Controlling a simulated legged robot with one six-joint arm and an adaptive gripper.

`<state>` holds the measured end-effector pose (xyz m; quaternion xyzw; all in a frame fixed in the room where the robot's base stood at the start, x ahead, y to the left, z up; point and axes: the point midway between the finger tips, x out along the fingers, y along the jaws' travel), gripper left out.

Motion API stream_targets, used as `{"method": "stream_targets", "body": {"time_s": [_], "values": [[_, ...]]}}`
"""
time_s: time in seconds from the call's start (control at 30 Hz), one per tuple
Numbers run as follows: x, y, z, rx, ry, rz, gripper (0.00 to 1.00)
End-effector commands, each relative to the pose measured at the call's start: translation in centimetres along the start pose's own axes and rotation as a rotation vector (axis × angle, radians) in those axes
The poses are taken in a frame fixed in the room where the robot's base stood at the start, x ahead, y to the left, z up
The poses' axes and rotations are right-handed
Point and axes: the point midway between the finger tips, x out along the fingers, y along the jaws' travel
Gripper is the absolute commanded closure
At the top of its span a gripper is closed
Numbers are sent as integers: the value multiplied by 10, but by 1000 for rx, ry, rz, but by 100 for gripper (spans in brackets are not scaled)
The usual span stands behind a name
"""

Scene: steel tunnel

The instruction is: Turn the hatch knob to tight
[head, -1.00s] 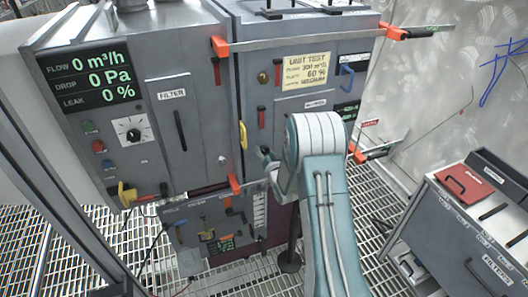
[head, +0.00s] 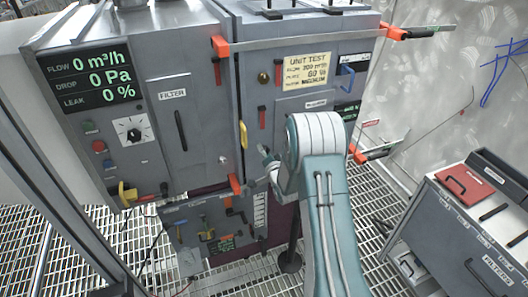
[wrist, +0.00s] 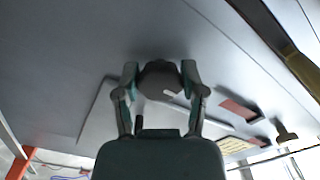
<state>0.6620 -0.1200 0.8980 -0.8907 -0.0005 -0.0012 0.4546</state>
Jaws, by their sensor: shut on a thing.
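In the wrist view, my gripper (wrist: 160,74) has a finger on each side of a dark round knob (wrist: 160,86) and is shut on it. The knob has a short pale mark and stands out from a grey panel (wrist: 70,50). In the head view, my gripper (head: 268,160) is at the front of the grey cabinet (head: 205,120), low and near the yellow handle. My teal and white arm hides most of this spot there, so the knob cannot be made out. Whether it is tight cannot be told.
The display (head: 95,77) reads flow 0, drop 0 and leak 0. Orange-ended bars (head: 300,40) cross the cabinet front. A yellow note (head: 307,70) reads UNIT TEST. A grey filter cart (head: 465,225) stands at the right. The floor is open grating.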

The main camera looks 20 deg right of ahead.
Motion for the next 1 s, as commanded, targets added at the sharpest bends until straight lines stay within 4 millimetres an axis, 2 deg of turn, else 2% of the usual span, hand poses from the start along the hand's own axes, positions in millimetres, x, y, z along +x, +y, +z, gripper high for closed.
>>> {"method": "stream_targets", "body": {"time_s": [0.03, 0.27, 0.3, 0.33, 0.37, 0.77, 0.87, 1.0], "values": [[-3, 6, 6, 3, -13, 16, 94], [-3, 6, 6, 2, -14, 16, 94], [-3, 6, 6, 2, -13, 16, 33], [-3, 6, 6, 2, -13, 15, 20], [-3, 5, 5, 2, -12, 15, 11], [-2, 2, 1, 0, -4, 5, 11], [-8, 2, 1, 0, -4, 5, 11], [-30, 1, 1, -1, -3, 6, 11]]}}
